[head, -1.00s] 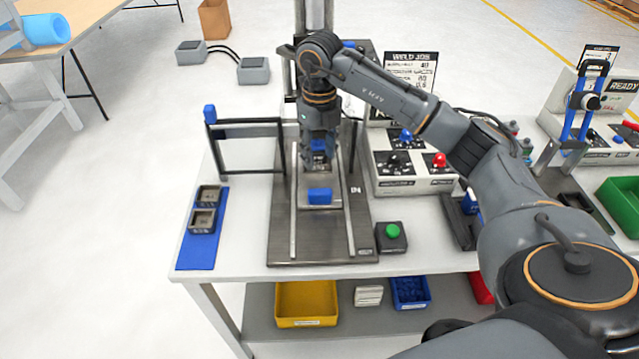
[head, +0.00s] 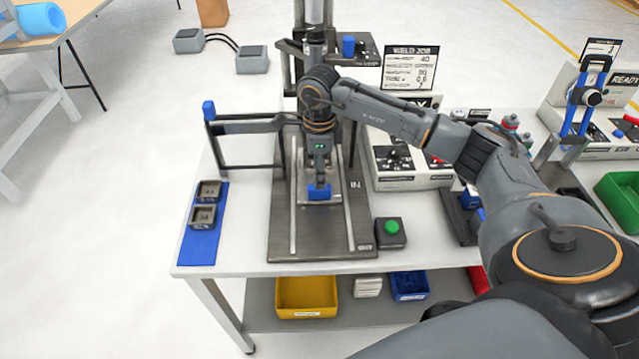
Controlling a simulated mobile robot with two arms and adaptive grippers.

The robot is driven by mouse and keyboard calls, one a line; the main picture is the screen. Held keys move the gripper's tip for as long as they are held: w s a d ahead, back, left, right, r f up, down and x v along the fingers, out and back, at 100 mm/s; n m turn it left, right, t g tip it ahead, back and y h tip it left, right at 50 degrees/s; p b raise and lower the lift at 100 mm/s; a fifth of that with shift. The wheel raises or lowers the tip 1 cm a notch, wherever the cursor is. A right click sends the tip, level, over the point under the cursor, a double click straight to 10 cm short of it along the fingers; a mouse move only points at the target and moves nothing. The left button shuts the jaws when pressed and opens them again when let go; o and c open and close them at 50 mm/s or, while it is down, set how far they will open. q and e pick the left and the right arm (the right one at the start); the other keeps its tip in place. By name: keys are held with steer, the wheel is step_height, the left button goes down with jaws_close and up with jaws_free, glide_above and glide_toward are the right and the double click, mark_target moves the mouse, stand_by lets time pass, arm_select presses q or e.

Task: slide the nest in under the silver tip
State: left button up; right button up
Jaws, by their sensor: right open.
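The nest (head: 338,212) is a flat grey plate with a blue block-shaped handle (head: 319,193) at its front. It lies between two rails on a dark base plate (head: 320,240) on the white table. My right gripper (head: 319,183) points down at the blue handle, open, its fingertips at or just above it. I cannot tell whether they touch. The machine's grey column (head: 315,12) rises behind. The silver tip is hidden or cannot be made out behind my right arm. My left gripper is out of view.
A black frame with a blue knob (head: 209,110) stands left of the base. A blue mat (head: 201,249) holds two small grey blocks. A green button box (head: 391,233) sits close at the right front, a control box (head: 410,180) behind it.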

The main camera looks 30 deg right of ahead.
step_height(320, 180, down, 6)
steer(key=shift+f+p, duration=0.2)
steer(key=shift+p, duration=0.4)
steer(key=shift+c, duration=0.2)
jaws_close()
